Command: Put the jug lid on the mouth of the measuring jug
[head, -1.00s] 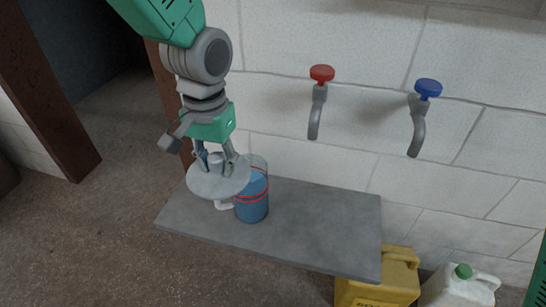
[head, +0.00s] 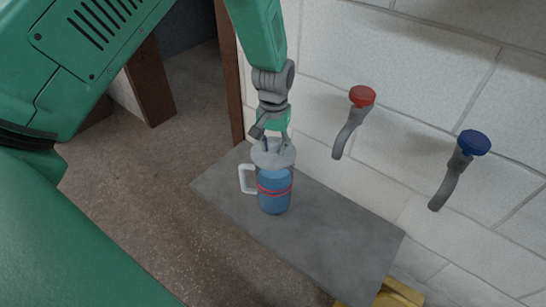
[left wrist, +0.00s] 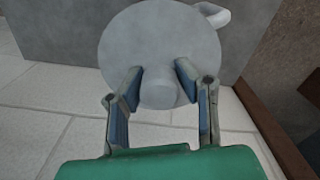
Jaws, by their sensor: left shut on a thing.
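The measuring jug (head: 275,192) is clear, with blue liquid, red bands and a white handle (head: 247,179) on its left. It stands upright on a grey slab. The jug lid (head: 273,158) is a round grey disc with a knob. My left gripper (head: 273,144) is shut on the lid's knob, which shows between the fingers in the left wrist view (left wrist: 159,88). The lid is level or nearly so over the jug's mouth and hides its rim. I cannot tell whether lid and jug touch. My right gripper is not in view.
The grey slab (head: 325,228) is bare to the right of the jug. A red-handled tap (head: 352,120) and a blue-handled tap (head: 460,168) stick out from the white block wall. A yellow container (head: 400,293) shows partly below the slab.

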